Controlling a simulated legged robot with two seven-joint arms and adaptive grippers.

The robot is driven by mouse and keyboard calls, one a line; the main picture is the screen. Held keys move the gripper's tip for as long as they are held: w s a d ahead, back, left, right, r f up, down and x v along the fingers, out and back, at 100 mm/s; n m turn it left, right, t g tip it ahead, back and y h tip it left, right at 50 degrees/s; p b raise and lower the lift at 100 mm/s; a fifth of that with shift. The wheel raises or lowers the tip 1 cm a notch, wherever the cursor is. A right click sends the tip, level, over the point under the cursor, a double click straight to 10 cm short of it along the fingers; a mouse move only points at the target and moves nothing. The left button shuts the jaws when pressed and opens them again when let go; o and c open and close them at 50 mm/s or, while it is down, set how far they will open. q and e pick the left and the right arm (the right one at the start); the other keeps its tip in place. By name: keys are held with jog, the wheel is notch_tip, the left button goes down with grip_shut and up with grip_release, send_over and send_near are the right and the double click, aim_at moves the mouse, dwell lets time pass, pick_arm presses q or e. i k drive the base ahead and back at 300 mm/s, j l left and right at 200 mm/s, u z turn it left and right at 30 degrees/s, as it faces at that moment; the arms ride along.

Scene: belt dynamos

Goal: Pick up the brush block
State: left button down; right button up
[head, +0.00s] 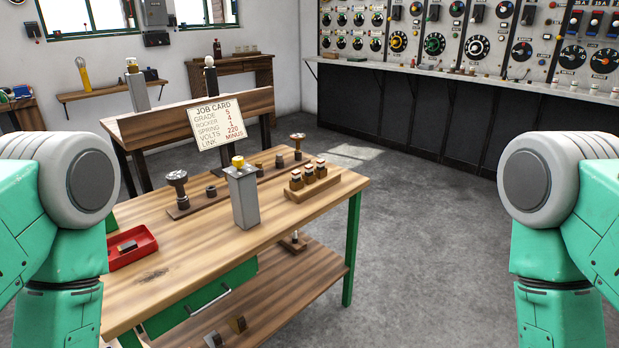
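A small dark block (127,247) lies in a red tray (135,262) at the left end of the wooden workbench (215,262). Several small brown blocks with pale tops (308,175) stand in a row on a wooden holder (312,190) at the bench's right side. I cannot tell for sure which of these is the brush block. My green and white arms show only at the left and right edges of the head view. Neither gripper is in view.
A grey post with a yellow top (243,196) stands mid-bench. Behind it are a job card (217,122) and a board with dark knobs and small cylinders (215,196). A lower shelf (270,290) holds small parts. The floor right of the bench (430,240) is clear.

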aim_at(300, 192)
jog(key=u, duration=0.35)
jog(key=i+l+u, duration=0.25)
jog(key=l+u, duration=0.25)
jog(key=i+l+u, duration=0.1)
jog(key=l+u, duration=0.15)
jog(key=l, duration=0.2)
jog(key=i+l+u, duration=0.1)
jog(key=l+u, duration=0.15)
jog(key=i+l, duration=0.1)
jog(key=l, duration=0.65)
jog(key=i+l+u, duration=0.1)
jog(key=l, duration=1.4)
jog(key=k, duration=0.4)
jog(key=i, duration=0.45)
